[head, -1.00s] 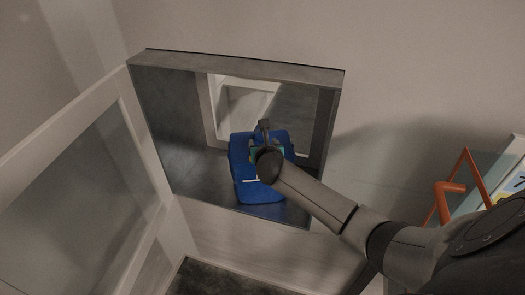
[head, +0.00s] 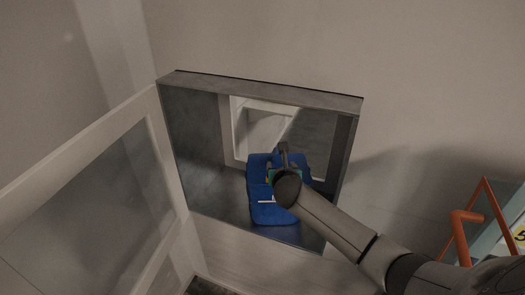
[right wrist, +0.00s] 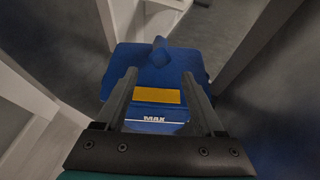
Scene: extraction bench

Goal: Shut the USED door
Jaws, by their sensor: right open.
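A white-framed glass door (head: 95,166) stands open at the left of a grey-framed hatch (head: 275,91) in the wall. I can read no USED label on it. A blue object (head: 262,210) stands inside the hatch on its dark floor. In the right wrist view the blue object (right wrist: 160,60) has a yellow patch and white lettering. My right gripper (head: 283,150) reaches into the hatch at the blue object, partly hiding it. In the right wrist view its two fingers are apart, with the blue object beyond and between them. I cannot tell whether they touch it. My left gripper is out of view.
A second white-framed opening or door (head: 240,135) shows at the back of the hatch. An orange-red handle or frame (head: 463,235) stands at the right, beside a pale surface with a yellow label. The hatch side walls are close around my right arm.

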